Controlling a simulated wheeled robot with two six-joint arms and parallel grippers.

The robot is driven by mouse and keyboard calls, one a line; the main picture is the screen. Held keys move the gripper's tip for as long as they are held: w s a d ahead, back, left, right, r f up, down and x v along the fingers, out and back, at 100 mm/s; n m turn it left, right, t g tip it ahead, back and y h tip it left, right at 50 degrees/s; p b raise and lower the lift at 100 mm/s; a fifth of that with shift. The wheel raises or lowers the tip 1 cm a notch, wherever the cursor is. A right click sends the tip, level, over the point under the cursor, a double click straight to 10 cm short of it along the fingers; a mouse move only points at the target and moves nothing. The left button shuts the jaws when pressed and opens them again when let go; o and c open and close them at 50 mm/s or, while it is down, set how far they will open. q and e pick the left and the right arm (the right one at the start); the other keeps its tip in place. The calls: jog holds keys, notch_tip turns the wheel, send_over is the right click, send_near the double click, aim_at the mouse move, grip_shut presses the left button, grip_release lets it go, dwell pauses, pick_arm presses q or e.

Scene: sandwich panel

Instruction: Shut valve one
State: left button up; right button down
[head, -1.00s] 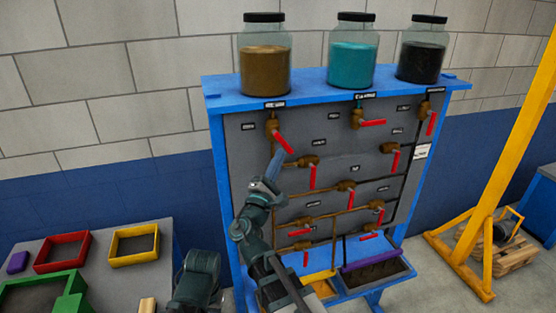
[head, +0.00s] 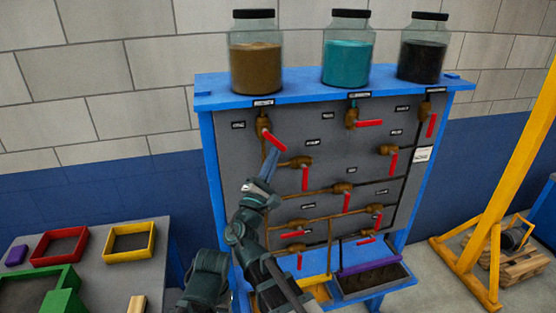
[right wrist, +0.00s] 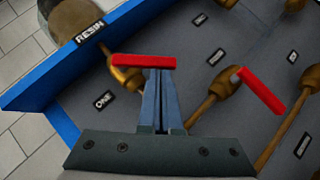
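Valve one (head: 263,126) is a brass valve at the panel's upper left, under the brown-filled jar. Its red handle (head: 275,141) slants down to the right in the head view. In the right wrist view the ONE label (right wrist: 104,99) sits near the brass body, and the red handle (right wrist: 143,61) lies across my fingertips. My right gripper (head: 272,160) has its blue-grey fingers together, with the tips at the handle; whether they touch it I cannot tell. The fingers (right wrist: 160,75) show no handle gripped between them. My left gripper is not in view.
Other red-handled valves, one at the top centre (head: 368,123), crowd the pipe panel (head: 225,145). Jars (head: 347,50) stand on its blue top shelf. A table (head: 90,270) with coloured trays is at left, and a yellow post (head: 515,165) at right.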

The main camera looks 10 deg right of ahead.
aim_at(286, 149)
jog(key=shift+d+r, duration=0.1)
jog(key=shift+r, duration=0.05)
jog(key=shift+d+r+p, duration=0.35)
jog(key=shift+d+p, duration=0.1)
jog(key=shift+d, duration=0.45)
jog(key=shift+d+r+p, duration=0.7)
jog(key=shift+d, duration=0.15)
jog(key=shift+d+r, duration=0.1)
